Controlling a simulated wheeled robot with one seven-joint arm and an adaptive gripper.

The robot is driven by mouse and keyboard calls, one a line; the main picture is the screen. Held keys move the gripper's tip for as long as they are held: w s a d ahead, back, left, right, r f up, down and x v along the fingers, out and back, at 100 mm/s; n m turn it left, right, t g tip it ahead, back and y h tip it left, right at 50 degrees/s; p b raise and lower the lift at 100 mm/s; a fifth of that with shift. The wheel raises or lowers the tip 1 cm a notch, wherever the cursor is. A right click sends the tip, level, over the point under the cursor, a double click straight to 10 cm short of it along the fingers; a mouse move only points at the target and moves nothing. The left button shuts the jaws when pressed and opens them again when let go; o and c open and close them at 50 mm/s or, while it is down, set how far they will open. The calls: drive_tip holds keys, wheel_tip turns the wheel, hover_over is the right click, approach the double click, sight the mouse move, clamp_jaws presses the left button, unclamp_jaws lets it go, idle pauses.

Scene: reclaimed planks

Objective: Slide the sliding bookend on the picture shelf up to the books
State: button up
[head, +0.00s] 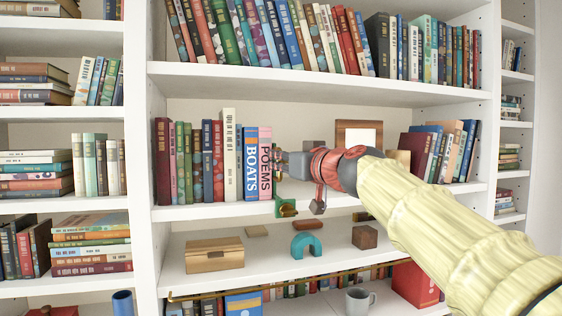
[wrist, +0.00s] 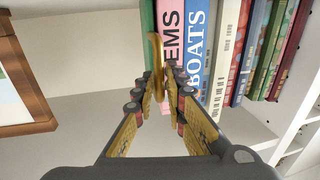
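The sliding bookend (head: 286,211) is green with brass-coloured parts and stands at the right end of the book row; its lower part shows at the shelf's front edge. In the wrist view its green plate (wrist: 147,22) is right beside the pink POEMS book (wrist: 172,18), with no clear gap. The books include that pink one (head: 265,163) and the blue BOATS one (head: 250,163). My gripper (wrist: 163,78) has its fingertips drawn close together around the upright brass piece and appears shut on it. In the head view my gripper (head: 284,164) hides much of the bookend.
A framed picture (head: 340,133) stands at the back of the shelf, behind my arm. More books (head: 455,150) stand at the right end. The lower shelf holds a wooden box (head: 214,255), a teal arch (head: 306,244) and a brown cube (head: 365,237).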

drive_tip(key=shift+o, duration=1.2)
drive_tip(key=shift+s, duration=0.1)
drive_tip(key=v, duration=1.2)
drive_tip(key=s+f+m+g+h+b, duration=0.1)
drive_tip(key=s+f+m+g, duration=0.1)
drive_tip(key=f, duration=0.8)
drive_tip(key=s+f+m+g+h, duration=0.1)
drive_tip(key=f+m+g, duration=0.15)
drive_tip(key=f, duration=0.85)
drive_tip(key=s+d+f+g+h+b, duration=0.2)
drive_tip(key=s+d+f+b, duration=0.2)
drive_tip(key=s+f, duration=0.4)
drive_tip(key=s+d+f+g+h+b, duration=0.2)
drive_tip(key=s+f, duration=0.7)
drive_tip(key=f, duration=1.1)
drive_tip(key=s+d+f+g+h+b, duration=0.2)
drive_tip(key=s+d+f+b, duration=0.3)
drive_tip(key=f, duration=0.9)
drive_tip(key=s+m+b, duration=0.1)
drive_tip(key=s+b, duration=0.1)
drive_tip(key=s, duration=0.2)
drive_tip(key=shift+s+d, duration=0.15)
drive_tip(key=shift+d, duration=0.25)
